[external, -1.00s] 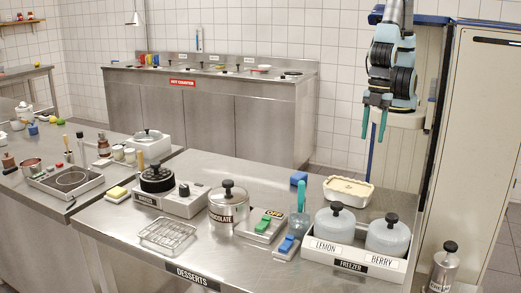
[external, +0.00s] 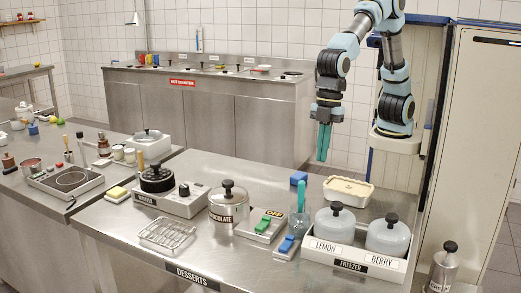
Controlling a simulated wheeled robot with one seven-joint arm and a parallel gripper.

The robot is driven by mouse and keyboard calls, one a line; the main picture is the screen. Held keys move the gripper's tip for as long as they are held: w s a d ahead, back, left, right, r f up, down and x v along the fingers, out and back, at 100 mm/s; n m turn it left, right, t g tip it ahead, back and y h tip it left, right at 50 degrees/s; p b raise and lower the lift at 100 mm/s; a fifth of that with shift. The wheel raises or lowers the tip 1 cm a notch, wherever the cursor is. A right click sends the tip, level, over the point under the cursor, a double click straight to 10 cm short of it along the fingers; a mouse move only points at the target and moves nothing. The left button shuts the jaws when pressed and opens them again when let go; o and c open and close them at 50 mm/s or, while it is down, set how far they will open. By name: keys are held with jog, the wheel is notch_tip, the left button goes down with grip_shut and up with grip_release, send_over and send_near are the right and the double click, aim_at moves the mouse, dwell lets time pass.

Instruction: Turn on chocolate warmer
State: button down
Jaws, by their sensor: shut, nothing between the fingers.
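The chocolate pot (external: 228,203) is a steel pot with a dark-knobbed lid and a CHOCOLATE label, standing in the middle of the front counter.
A blue switch (external: 286,244) and a glass with a teal-handled tool (external: 301,195) stand right of the switch box. The freezer tray (external: 350,262) holds lidded LEMON and BERRY tubs. A burner with a black pot (external: 157,180) and a wire rack (external: 167,234) are left.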

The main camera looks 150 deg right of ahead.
jog(key=b, duration=0.6)
send_over(265, 218)
jog(key=s, duration=0.3)
jog(key=shift+w+n+t, duration=0.3)
jog(key=shift+w, duration=0.05)
jog(key=shift+f, duration=0.2)
jog(key=p+x, duration=0.1)
jog(key=x, duration=0.3)
jog(key=p+x, duration=0.1)
jog(key=x, duration=0.3)
jog(key=s+p+x, duration=0.1)
jog(key=x, duration=0.3)
jog(key=shift+a+f, duration=0.15)
jog(key=shift+f, duration=0.75)
